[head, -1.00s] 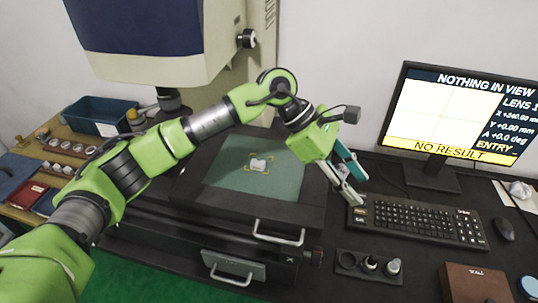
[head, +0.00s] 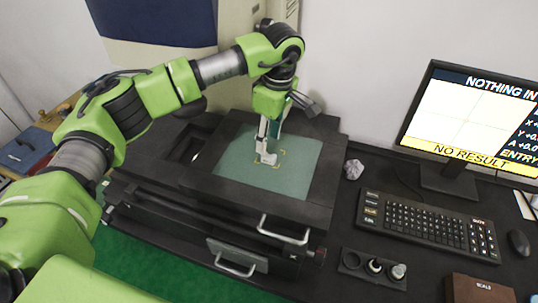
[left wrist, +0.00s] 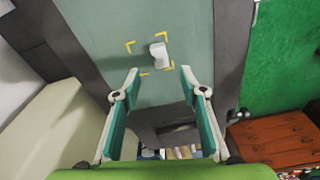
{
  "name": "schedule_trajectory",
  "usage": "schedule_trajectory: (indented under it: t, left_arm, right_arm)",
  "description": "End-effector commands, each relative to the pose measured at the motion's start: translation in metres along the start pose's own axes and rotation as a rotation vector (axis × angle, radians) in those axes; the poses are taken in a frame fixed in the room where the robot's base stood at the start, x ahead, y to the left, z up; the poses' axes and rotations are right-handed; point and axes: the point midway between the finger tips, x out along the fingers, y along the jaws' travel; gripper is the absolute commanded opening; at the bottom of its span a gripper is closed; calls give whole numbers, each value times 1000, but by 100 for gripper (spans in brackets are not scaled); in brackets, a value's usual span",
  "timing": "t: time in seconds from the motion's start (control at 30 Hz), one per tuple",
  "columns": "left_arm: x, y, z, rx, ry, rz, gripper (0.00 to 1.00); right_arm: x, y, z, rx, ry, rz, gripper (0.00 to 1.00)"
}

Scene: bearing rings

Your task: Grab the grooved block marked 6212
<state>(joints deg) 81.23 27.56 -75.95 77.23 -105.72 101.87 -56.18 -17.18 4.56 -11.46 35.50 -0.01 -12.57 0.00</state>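The small white block (head: 269,159) lies on the green stage plate (head: 235,172) between yellow corner marks. It also shows in the left wrist view (left wrist: 159,55), just beyond the fingertips. I cannot read any number on it. My left gripper (head: 265,146) points down over the plate, close to the block, and partly covers it in the head view. In the left wrist view its two fingers (left wrist: 160,74) are wide apart with nothing between them. My right gripper does not show.
The dark stage frame with a front handle (head: 284,230) surrounds the plate. To its right are a crumpled grey ball (head: 354,168), a keyboard (head: 425,222), a monitor (head: 460,115) and a black holder (head: 371,268) with small cylinders. The machine's pale body (head: 245,20) stands behind.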

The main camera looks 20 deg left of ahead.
Motion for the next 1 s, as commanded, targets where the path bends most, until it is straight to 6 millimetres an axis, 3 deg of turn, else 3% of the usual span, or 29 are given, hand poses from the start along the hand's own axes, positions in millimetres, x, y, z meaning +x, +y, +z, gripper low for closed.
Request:
schedule_trajectory:
  t: [0.17, 0.43, 0.7, 0.87, 1.0]
  left_arm:
    - [12, -1, 4, 1, -1, -4, 39]
    - [49, 0, 9, 0, -2, -2, 39]
    - [55, 0, 9, 0, -1, 1, 39]
    - [55, 0, 9, 0, -1, 0, 0]
    - [54, 0, 9, 0, -1, 1, 0]
  right_arm:
    - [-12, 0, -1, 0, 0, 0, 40]
    - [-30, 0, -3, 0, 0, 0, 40]
    - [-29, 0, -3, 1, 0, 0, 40]
    - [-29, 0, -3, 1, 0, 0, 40]
    - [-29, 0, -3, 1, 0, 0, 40]
